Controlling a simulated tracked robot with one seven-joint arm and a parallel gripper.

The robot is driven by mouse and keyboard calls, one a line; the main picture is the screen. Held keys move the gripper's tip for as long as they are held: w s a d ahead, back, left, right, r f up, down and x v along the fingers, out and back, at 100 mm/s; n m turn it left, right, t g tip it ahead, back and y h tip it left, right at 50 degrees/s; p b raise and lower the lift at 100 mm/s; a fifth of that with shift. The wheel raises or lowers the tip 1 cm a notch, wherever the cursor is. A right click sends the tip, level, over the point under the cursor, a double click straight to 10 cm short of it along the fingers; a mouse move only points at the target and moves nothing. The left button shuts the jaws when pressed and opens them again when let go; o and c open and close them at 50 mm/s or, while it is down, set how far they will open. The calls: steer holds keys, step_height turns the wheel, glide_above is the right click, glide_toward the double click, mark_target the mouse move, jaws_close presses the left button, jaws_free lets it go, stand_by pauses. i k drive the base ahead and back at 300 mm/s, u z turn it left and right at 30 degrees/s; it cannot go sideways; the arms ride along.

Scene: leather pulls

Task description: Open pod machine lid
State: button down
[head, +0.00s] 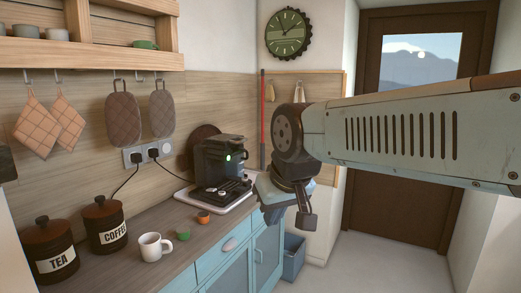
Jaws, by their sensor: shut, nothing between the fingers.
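My arm comes in from the right.
A white mug (153,248), green pod (183,233) and orange pod (203,217) are on the counter (205,238). Tea (54,255) and coffee (106,226) canisters stand left. A cord runs from the socket (150,152). A blue bin (292,257) sits on the floor.

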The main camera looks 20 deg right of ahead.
mark_target(224, 141)
steer(key=z, duration=0.3)
steer(key=i, duration=1)
steer(key=u, duration=0.85)
steer(key=i, duration=0.5)
steer(key=z, duration=0.1)
